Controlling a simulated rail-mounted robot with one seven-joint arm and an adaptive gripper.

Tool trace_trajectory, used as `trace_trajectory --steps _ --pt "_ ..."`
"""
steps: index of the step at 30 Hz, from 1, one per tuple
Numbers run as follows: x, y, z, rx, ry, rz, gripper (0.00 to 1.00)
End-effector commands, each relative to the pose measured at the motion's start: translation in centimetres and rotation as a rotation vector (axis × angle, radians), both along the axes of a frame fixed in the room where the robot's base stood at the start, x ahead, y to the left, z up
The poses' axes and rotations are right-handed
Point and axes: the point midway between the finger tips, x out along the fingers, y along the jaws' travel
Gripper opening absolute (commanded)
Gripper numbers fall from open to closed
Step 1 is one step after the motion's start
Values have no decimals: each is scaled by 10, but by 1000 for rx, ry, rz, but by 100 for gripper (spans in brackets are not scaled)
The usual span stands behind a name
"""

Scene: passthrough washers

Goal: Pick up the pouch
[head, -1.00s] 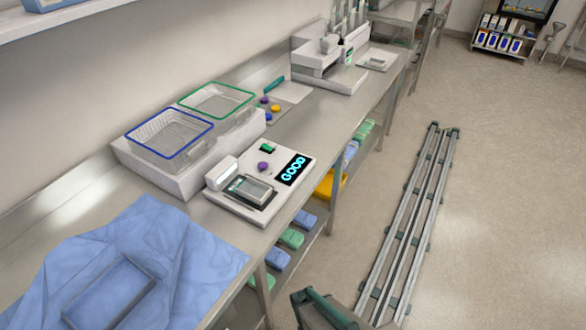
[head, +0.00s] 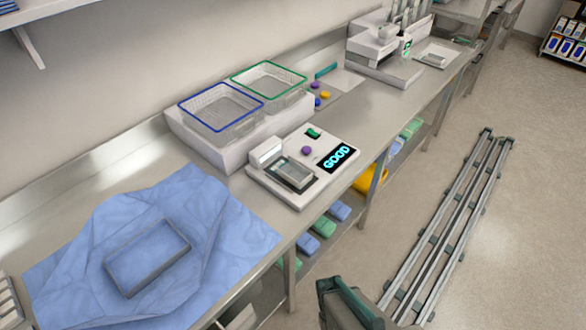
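No thing is plainly recognisable as the pouch. A small flat grey, clear-looking packet or tray (head: 293,173) lies in the recess of a white device (head: 318,172) whose display reads "GOOD". Another small pale flat item (head: 436,60) lies by the white machine at the far end of the counter. I cannot tell whether either is the pouch. My gripper is not in view.
A blue cloth (head: 225,235) with a grey rectangular frame (head: 150,291) covers the near counter. Blue-rimmed (head: 181,104) and green-rimmed (head: 300,88) baskets stand behind the device. Blue and green packs (head: 308,244) lie on the shelf below. A rail (head: 455,225) runs along the floor.

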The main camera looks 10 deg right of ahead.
Motion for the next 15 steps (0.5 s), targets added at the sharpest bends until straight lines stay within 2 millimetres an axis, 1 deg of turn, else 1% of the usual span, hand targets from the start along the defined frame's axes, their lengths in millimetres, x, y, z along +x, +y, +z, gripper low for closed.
trace_trajectory --steps 12,13,15 --pt "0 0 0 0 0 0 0" --pt "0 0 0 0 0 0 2" --pt "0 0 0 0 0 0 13"
